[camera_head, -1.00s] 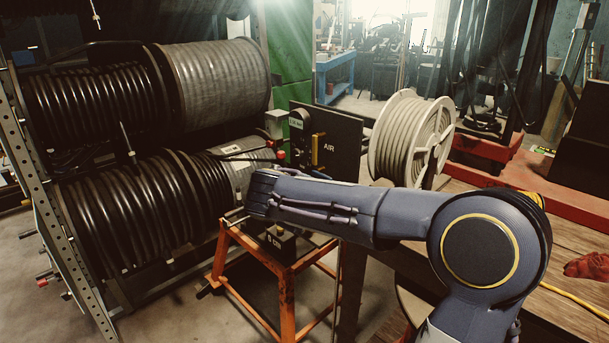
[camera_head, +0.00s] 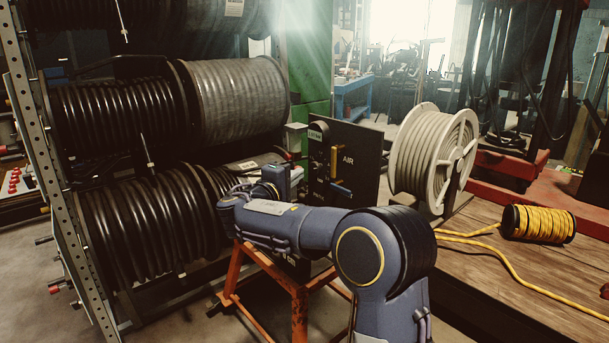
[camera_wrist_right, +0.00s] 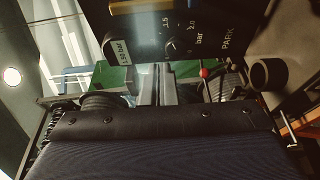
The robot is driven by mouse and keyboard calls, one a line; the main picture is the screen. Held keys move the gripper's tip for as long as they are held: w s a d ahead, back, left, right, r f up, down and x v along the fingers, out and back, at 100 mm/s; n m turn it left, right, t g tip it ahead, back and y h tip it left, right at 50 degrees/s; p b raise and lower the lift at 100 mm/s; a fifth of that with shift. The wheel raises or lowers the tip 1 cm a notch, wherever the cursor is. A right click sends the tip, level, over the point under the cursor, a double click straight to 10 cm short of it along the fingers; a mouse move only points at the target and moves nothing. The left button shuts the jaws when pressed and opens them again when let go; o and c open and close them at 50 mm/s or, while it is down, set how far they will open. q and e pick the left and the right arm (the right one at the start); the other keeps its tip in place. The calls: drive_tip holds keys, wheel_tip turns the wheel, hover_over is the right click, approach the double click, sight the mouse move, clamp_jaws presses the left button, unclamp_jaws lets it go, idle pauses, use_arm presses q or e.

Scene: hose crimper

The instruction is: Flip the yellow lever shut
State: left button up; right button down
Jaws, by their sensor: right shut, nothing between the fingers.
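The yellow lever (camera_head: 335,161) stands upright on the face of the black panel (camera_head: 362,150), left of the word AIR. In the right wrist view a yellow bar, likely this lever (camera_wrist_right: 143,5), crosses the top edge and is cut off. My right gripper (camera_head: 291,178) is just left of the panel, apart from the lever; its fingertips are hard to make out in the head view. In the right wrist view its grey fingers (camera_wrist_right: 164,84) are together and empty, pointing towards the panel. My left gripper is not in view.
Hose reels on a rack (camera_head: 115,130) fill the left. An orange stand (camera_head: 298,300) is below my right forearm. A pale hose reel (camera_head: 432,155) is right of the panel. A yellow cord spool (camera_head: 540,223) and loose cord lie on the wooden bench (camera_head: 500,285).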

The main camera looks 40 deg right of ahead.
drive_tip(key=p+x, duration=0.1)
drive_tip(key=x, duration=0.7)
drive_tip(key=shift+d, duration=0.2)
drive_tip(key=s, duration=0.4)
drive_tip(key=shift+d, duration=0.15)
drive_tip(key=shift+s+n+p, duration=0.25)
drive_tip(key=shift+n+p, duration=0.25)
drive_tip(key=shift+n, duration=0.1)
drive_tip(key=s+n+g+p, duration=0.1)
drive_tip(key=n+p, duration=0.2)
drive_tip(key=p, duration=0.2)
drive_tip(key=s+r+n+g+y+p, duration=0.1)
drive_tip(key=s+n+g+p, duration=0.1)
drive_tip(key=n+p, duration=0.2)
drive_tip(key=s+r+n+g+y+p, duration=0.1)
drive_tip(key=n+p, duration=0.3)
drive_tip(key=p, duration=0.4)
drive_tip(key=shift+s+d+r+g, duration=0.15)
drive_tip(key=shift+s+d+g, duration=0.1)
drive_tip(key=shift+s+g, duration=0.35)
